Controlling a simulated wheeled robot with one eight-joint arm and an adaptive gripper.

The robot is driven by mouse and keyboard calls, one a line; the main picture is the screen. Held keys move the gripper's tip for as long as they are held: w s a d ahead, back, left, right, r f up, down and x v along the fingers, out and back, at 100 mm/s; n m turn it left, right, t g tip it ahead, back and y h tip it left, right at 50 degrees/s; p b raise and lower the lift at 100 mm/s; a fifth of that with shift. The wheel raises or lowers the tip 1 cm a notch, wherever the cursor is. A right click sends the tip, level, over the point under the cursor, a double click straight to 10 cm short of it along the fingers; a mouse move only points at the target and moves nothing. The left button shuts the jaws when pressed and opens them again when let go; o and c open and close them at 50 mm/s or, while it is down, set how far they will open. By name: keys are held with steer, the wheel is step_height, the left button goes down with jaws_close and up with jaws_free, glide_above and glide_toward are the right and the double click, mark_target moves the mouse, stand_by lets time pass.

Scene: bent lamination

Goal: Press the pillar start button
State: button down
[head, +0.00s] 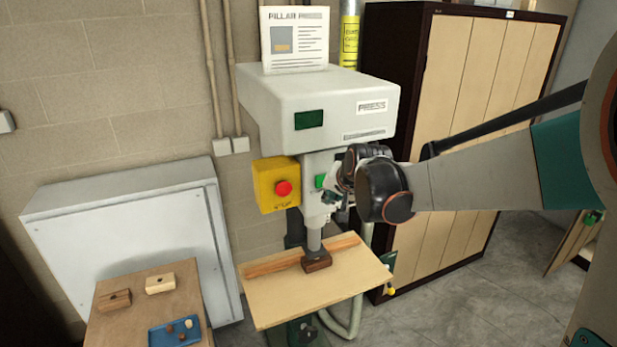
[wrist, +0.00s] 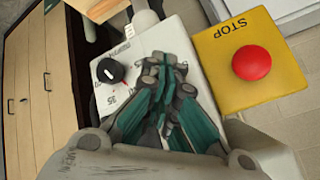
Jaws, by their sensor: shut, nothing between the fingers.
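The pillar press (head: 323,95) is a white machine head on a column. A green button (head: 320,181) shows on the front of its lower housing in the head view. My gripper (head: 334,190) is at the right of that green button, close to the housing front. I cannot tell whether it touches the press. In the wrist view my gripper (wrist: 162,80) has its fingers together with nothing between them, over the white panel (wrist: 112,103). The green button is not visible there and may be hidden behind the fingers.
A yellow box (head: 270,180) with a red stop button (head: 284,188) sits left of the housing; the stop button (wrist: 251,62) is also right of my fingers. A black knob (wrist: 109,71) is at their left. A wooden table (head: 350,277) lies below; a cabinet (head: 460,90) stands behind.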

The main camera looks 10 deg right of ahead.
steer(key=shift+w+a, duration=0.25)
steer(key=shift+w, duration=0.7)
steer(key=shift+w, duration=0.15)
stand_by(0.7)
steer(key=shift+w+a+b, duration=0.1)
steer(key=shift+w+b, duration=0.2)
steer(key=shift+b, duration=0.05)
steer(key=shift+w+a, duration=0.1)
steer(key=shift+w, duration=0.35)
stand_by(0.7)
stand_by(0.4)
steer(key=shift+s+d, duration=0.25)
steer(key=shift+s, duration=0.7)
steer(key=shift+s+d, duration=0.25)
steer(key=shift+s, duration=1)
steer(key=shift+s+d, duration=0.25)
steer(key=shift+s, duration=1)
